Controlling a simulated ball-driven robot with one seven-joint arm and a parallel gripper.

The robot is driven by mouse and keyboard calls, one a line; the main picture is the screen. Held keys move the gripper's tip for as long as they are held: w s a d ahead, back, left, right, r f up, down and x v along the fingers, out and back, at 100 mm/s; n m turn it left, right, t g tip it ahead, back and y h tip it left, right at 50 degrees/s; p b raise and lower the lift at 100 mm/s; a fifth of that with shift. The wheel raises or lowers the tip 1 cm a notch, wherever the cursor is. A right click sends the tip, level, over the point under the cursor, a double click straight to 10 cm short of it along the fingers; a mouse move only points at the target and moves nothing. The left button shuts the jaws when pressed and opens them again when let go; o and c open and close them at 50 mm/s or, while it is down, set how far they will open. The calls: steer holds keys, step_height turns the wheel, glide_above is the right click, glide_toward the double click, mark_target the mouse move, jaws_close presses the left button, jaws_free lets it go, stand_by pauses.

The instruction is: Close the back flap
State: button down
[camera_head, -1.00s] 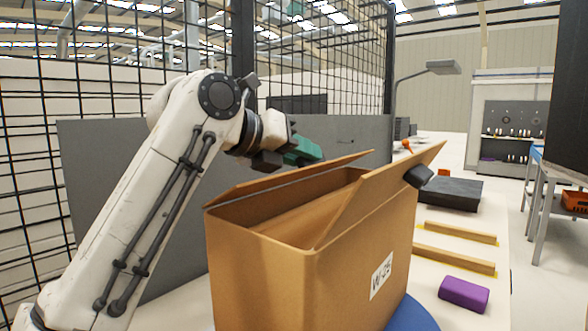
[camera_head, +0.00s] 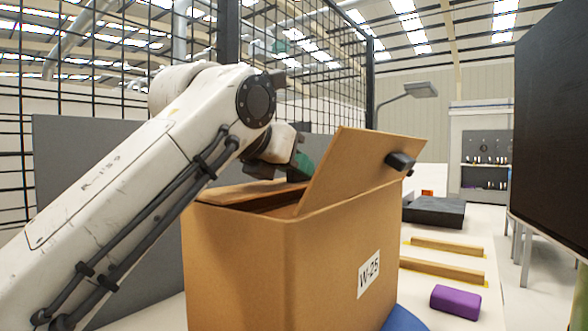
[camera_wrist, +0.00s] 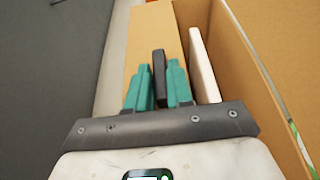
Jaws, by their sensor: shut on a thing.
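The open-topped cardboard box (camera_head: 238,265), marked W-25, stands before me. Its back flap (camera_head: 235,192) is folded low over the far side of the opening, nearly flat; my arm and the near flap hide part of it. The near flap (camera_head: 345,170) stands up at a slant with a black tab (camera_head: 400,161) on its outer face. My gripper (camera_head: 302,165), with teal fingers, is at the far side of the box, partly hidden behind the near flap. In the wrist view its fingers (camera_wrist: 159,80) are closed around a black tab (camera_wrist: 159,65) over a tan cardboard panel (camera_wrist: 152,30).
A grey panel (camera_head: 70,150) and wire fence stand behind the box. To the right, the bench holds wooden strips (camera_head: 445,247), a purple block (camera_head: 455,301) and a dark flat case (camera_head: 433,211). A dark screen (camera_head: 550,130) stands at far right.

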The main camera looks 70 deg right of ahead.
stand_by(0.3)
steer(key=c, duration=1.1)
jaws_free()
step_height(320, 180, up, 4)
steer(key=p, duration=0.2)
glide_above(252, 190)
